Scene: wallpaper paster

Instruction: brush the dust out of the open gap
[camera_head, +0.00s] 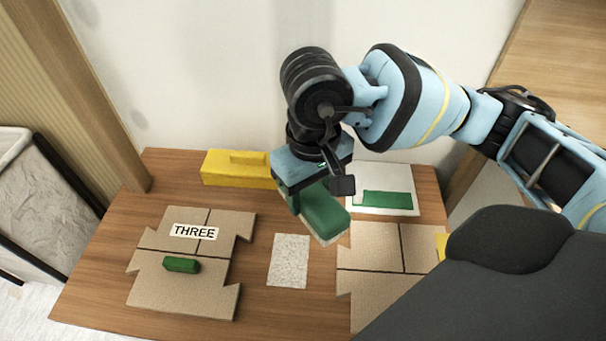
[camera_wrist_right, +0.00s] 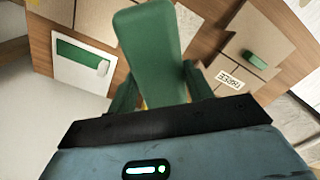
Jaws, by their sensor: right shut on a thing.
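My right gripper (camera_head: 312,188) is shut on a green brush (camera_head: 325,212) with pale bristles on its underside. It holds the brush tilted over the middle of the table. The brush fills the centre of the right wrist view (camera_wrist_right: 150,45). A pale speckled patch of dust (camera_head: 289,261) lies on bare wood in the open gap between the left tan panel (camera_head: 160,292) and the right tan panel (camera_head: 375,262). The brush is behind the dust patch, to its upper right. Whether the bristles touch the table is unclear. My left gripper is not in view.
A small green block (camera_head: 181,265) and a label reading THREE (camera_head: 194,231) are on the left panel. A yellow block (camera_head: 230,170) lies along the wall. A white card with a green strip (camera_head: 385,200) lies behind the right panel. Bare wood (camera_head: 255,310) lies in front of the dust.

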